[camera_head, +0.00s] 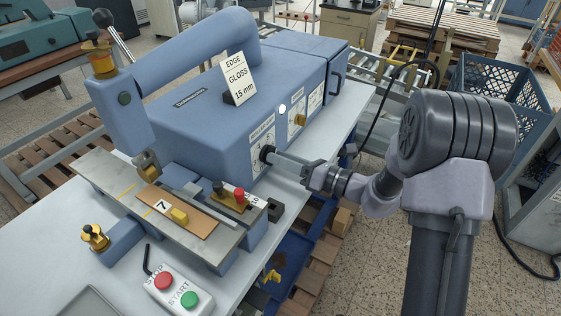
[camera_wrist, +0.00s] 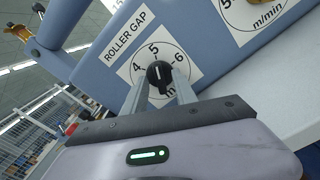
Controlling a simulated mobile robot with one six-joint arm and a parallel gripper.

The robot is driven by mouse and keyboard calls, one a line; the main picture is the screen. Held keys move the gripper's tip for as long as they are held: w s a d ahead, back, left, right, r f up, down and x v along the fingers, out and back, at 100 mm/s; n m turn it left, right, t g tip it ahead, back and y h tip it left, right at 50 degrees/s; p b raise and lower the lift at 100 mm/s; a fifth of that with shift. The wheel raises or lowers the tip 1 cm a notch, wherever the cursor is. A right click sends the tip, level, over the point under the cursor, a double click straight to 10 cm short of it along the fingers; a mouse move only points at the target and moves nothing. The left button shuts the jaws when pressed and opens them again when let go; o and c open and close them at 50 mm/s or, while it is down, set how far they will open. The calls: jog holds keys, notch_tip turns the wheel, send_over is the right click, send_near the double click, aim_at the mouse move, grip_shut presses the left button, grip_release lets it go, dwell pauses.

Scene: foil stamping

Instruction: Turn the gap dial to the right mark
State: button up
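The gap dial (camera_wrist: 158,75) is a black knob on a white ROLLER GAP plate marked 4, 5 and 6 in the wrist view. Its white pointer line points up, close to the 5. The two grey fingers of my gripper (camera_wrist: 161,88) lie on either side of the knob, with no clear gap between them and it. In the head view my gripper (camera_head: 285,163) reaches the dial (camera_head: 266,153) on the front of the blue machine (camera_head: 210,110); the fingers partly cover the plate.
A second dial (camera_head: 300,119) marked m/min is beside the gap dial. Below are a red-knobbed lever (camera_head: 239,194), a brown plate (camera_head: 177,212) with a 7 label, and a box with a red STOP button (camera_head: 163,281) and a green START button (camera_head: 190,299).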

jog(key=shift+w+a, duration=0.15)
jog(key=shift+a, duration=0.1)
jog(key=shift+c, duration=0.2)
grip_shut()
